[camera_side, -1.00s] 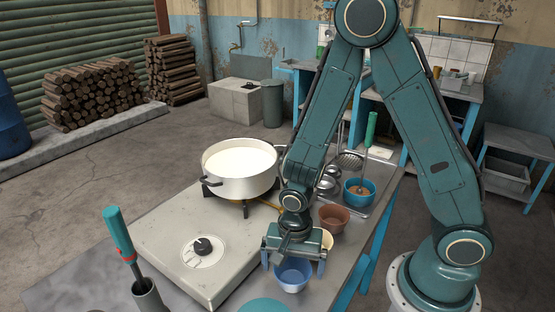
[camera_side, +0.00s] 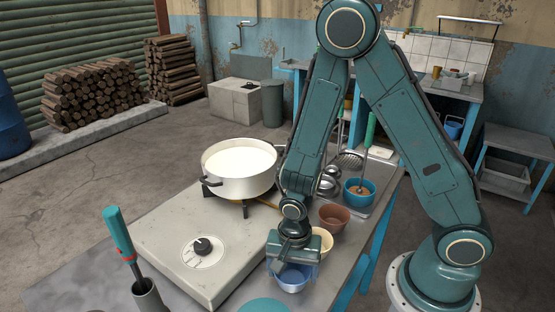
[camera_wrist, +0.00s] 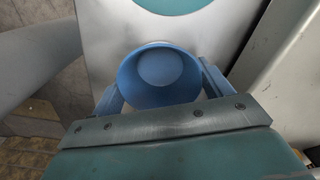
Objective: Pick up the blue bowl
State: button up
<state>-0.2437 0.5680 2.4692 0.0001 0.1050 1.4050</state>
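The blue bowl (camera_side: 292,281) stands on the near part of the table, right of the stove block, and looks empty. My gripper (camera_side: 292,272) is right above it, pointing down, with its fingers on either side of the bowl. In the wrist view the round inside of the bowl (camera_wrist: 160,72) lies between my two fingers (camera_wrist: 160,88). The fingers are spread and close to the bowl's sides; I cannot make out firm contact. My gripper hides part of the bowl's rim in the side view.
A cream bowl (camera_side: 322,241), a brown bowl (camera_side: 334,218) and a teal-blue bowl with brown contents (camera_side: 358,188) stand behind. A pot of white liquid (camera_side: 240,178) sits on the stove block (camera_side: 165,240). A teal disc (camera_side: 264,306) lies at the near edge.

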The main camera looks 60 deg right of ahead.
aim_at(292, 281)
jog(key=c, duration=0.4)
jog(key=shift+r, duration=0.1)
notch_tip(292, 281, up, 20)
jog(key=shift+f, duration=0.1)
dwell(0.9)
dwell(0.4)
